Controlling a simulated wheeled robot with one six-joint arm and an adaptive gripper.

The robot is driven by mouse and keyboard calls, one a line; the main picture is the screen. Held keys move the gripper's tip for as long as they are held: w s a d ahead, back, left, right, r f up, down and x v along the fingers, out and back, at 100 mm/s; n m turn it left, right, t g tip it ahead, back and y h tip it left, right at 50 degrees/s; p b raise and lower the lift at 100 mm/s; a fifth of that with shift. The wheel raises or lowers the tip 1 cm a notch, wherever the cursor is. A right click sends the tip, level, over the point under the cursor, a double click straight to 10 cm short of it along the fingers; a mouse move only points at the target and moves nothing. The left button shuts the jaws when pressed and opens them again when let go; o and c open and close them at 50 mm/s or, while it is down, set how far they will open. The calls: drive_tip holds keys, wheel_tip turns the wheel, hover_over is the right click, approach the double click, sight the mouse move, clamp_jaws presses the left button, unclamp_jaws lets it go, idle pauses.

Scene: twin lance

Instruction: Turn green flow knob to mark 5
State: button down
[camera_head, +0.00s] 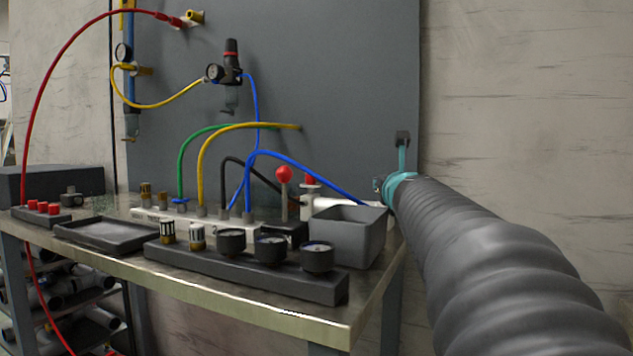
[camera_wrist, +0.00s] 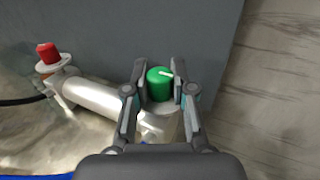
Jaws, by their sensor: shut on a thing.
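The green flow knob (camera_wrist: 159,84) shows in the wrist view, between the two fingers of my gripper (camera_wrist: 160,92). The gripper is shut on the knob, with a finger at each side. The knob sits at the end of a pale cylinder fitting (camera_wrist: 97,98). No scale marks can be read. In the head view the green knob is hidden behind the arm and the grey bin.
A red-capped fitting (camera_wrist: 50,58) stands left of the knob. In the head view, a grey bin (camera_head: 346,240), a red ball lever (camera_head: 284,175) and a dark gauge block (camera_head: 245,275) crowd the bench's right end.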

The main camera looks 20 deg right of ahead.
drive_tip(key=shift+r, duration=0.1)
drive_tip(key=c, duration=0.9)
unclamp_jaws()
drive_tip(key=shift+c, duration=0.2)
drive_tip(key=shift+v, duration=3.7)
